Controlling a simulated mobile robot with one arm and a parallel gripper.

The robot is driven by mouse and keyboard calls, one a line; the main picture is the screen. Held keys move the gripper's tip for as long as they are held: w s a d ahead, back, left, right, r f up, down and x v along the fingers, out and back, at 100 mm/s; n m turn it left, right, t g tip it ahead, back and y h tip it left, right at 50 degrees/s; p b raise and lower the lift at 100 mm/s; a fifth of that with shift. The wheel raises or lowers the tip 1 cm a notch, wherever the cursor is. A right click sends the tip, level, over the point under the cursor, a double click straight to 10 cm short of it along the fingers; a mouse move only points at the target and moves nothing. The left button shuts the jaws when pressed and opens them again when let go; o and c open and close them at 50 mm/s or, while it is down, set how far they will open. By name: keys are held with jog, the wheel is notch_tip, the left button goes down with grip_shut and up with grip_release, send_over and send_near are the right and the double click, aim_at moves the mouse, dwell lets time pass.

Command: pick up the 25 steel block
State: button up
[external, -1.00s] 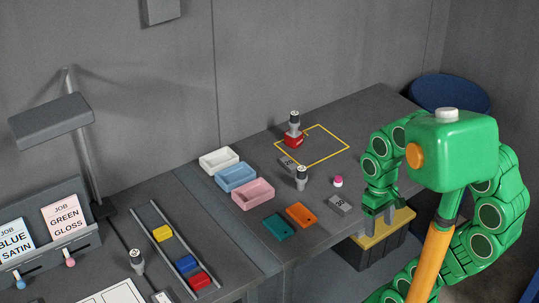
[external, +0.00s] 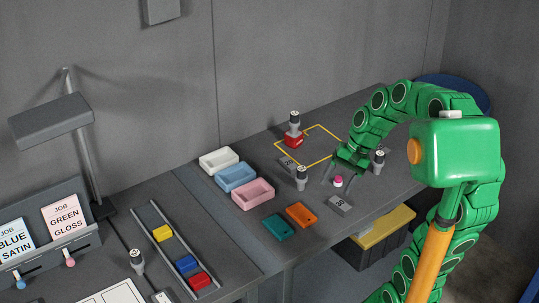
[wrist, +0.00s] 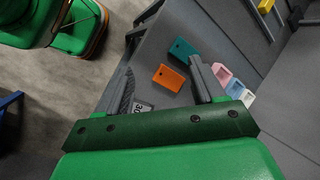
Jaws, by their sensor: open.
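A small grey steel block (external: 288,164) lies at the near left corner of the yellow outline in the external view; its label looks like 25 but is too small to be sure. A second grey block (external: 340,205) lies nearer the table's front edge. Its label looks like 30 or 50, and it also shows partly behind a finger in the wrist view (wrist: 142,107). My gripper (external: 346,172) is open and empty above the table, right of the first block and behind the second. Its fingers also show in the wrist view (wrist: 162,68).
A pink-topped item (external: 338,181) stands near my gripper. Black-and-white-topped cylinders stand left (external: 302,178) and right (external: 379,161) of it. Teal (external: 278,227) and orange (external: 301,215) plates lie front left.

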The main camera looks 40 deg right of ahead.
jog(key=w+d+r+m+t+y, duration=0.15)
jog(key=w+d+m+t, duration=0.55)
jog(key=w+d+m, duration=1.05)
jog(key=s+d+f+m+t+h, duration=0.1)
jog(key=s+d+m+t+h, duration=0.2)
jog(key=d, duration=1.2)
jog(key=d+f+m+t+h, duration=0.2)
jog(key=d+m, duration=0.4)
jog(key=d, duration=0.9)
send_near(384, 149)
jog(key=shift+w+d+f+h, duration=0.1)
jog(key=shift+w+f+h, duration=0.15)
jog(key=shift+w+f, duration=0.55)
jog(key=shift+w, duration=0.1)
jog(key=shift+x, duration=0.85)
jog(key=shift+w+a+f, duration=0.15)
jog(key=shift+w+a, duration=0.05)
jog(key=shift+w, duration=0.45)
jog(key=shift+w+a+f, duration=0.2)
jog(key=shift+w, duration=0.45)
jog(key=shift+w+a+f, duration=0.15)
jog(key=shift+w, duration=0.5)
jog(key=shift+x, duration=0.85)
grip_shut()
